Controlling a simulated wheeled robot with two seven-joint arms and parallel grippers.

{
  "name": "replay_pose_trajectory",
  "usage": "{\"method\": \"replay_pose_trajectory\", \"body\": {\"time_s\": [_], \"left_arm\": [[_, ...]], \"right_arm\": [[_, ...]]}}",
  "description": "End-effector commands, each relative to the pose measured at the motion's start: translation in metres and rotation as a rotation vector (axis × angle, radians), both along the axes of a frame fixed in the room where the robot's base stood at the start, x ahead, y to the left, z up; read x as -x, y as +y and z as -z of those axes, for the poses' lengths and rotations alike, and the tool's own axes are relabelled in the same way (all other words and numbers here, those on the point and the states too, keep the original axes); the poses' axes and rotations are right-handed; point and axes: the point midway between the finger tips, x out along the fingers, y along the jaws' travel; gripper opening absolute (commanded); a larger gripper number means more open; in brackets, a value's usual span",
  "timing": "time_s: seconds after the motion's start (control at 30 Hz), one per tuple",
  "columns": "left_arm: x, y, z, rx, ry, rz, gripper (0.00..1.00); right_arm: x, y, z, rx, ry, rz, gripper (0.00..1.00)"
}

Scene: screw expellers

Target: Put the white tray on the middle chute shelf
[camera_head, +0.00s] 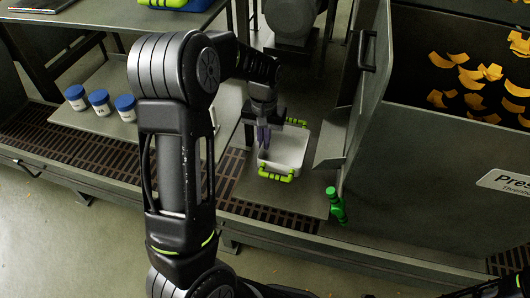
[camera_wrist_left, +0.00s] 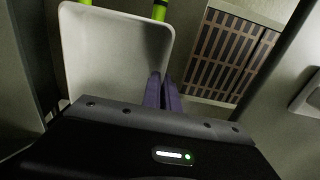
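The white tray (camera_head: 291,150), with lime-green handles at two opposite ends, is in the middle of the head view, upright over a grey shelf (camera_head: 305,198). I cannot tell whether it touches that shelf. My left gripper (camera_head: 264,138) points down at the tray's left wall. In the left wrist view, the tray (camera_wrist_left: 112,45) fills the upper left. The purple fingers (camera_wrist_left: 162,92) of my left gripper are close together there, one on each side of the tray's wall, and look shut on it. My right gripper is not in view.
A green bottle-like object (camera_head: 336,206) stands at the shelf's right edge. A large metal press bin (camera_head: 440,140) with orange pieces is at right. Three blue-lidded white jars (camera_head: 99,102) stand on a shelf at left. Brown slatted grating (camera_head: 270,215) runs along the front.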

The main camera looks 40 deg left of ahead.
Motion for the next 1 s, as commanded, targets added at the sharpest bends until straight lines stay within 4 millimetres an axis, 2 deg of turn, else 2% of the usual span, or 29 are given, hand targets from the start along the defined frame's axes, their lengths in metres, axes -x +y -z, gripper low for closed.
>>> {"method": "replay_pose_trajectory", "body": {"time_s": [0.17, 0.4, 0.5, 0.9, 1.0], "left_arm": [[0.000, 0.000, 0.004, 0.000, 0.000, 0.000, 0.00], [0.001, 0.000, 0.041, 0.000, 0.003, 0.001, 0.00], [0.000, 0.000, 0.050, 0.000, 0.000, 0.001, 0.00], [0.000, 0.000, 0.053, -0.001, 0.000, 0.001, 0.00], [0.000, 0.000, 0.053, -0.001, 0.000, 0.001, 0.10]], "right_arm": [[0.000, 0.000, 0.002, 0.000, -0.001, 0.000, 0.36], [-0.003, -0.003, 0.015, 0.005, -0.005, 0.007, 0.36], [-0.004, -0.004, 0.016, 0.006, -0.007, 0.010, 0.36], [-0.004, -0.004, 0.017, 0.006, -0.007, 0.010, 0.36], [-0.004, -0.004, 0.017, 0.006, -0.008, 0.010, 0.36]]}}
